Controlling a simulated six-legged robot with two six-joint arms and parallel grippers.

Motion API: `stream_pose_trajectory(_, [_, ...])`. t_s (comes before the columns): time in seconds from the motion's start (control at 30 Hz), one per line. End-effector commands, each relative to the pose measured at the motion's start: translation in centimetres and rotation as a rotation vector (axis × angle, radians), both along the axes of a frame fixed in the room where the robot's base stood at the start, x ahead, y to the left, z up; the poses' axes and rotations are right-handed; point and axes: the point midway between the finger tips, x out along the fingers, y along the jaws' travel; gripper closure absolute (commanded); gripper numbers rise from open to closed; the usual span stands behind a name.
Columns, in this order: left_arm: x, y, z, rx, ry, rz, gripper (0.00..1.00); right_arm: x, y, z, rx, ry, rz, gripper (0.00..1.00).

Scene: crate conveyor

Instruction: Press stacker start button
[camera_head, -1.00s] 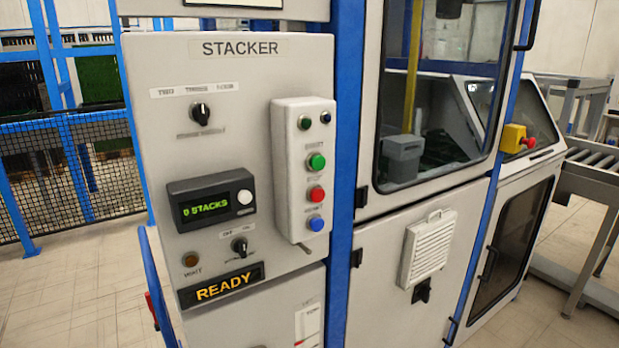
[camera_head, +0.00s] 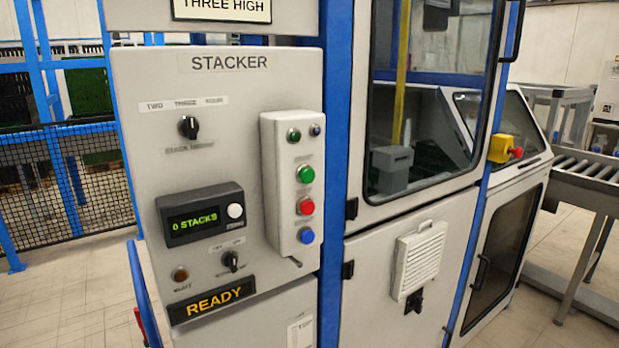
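The grey stacker panel (camera_head: 150,100) faces me on the left, with STACKER printed at its top. A raised light-grey button box (camera_head: 271,165) sits on its right side. On the box, a green button (camera_head: 305,174) is above a red button (camera_head: 305,206) and a blue button (camera_head: 306,235). The small print beside them is too blurred to read. A small dark green button (camera_head: 293,135) and a small blue one (camera_head: 316,130) are at the top. The display (camera_head: 194,224) reads 0 STACKS and the sign (camera_head: 212,298) reads READY. Neither gripper is in view.
A rotary selector (camera_head: 188,127) and a lower switch (camera_head: 231,261) stick out of the panel. A windowed cabinet with a vent (camera_head: 419,255) stands to the right, with a red-and-yellow emergency stop (camera_head: 505,149). A roller conveyor (camera_head: 590,177) is at the far right; mesh fencing is at left.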

Motion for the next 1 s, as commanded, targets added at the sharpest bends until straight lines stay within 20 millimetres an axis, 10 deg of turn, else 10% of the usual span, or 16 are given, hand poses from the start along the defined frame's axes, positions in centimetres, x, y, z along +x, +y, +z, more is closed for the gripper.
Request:
stream_pose_trajectory(0.2, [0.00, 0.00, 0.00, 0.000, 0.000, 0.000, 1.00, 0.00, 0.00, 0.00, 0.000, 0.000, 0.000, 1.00])
stream_pose_trajectory(1.0, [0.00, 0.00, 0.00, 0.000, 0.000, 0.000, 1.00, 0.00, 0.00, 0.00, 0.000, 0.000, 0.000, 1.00])
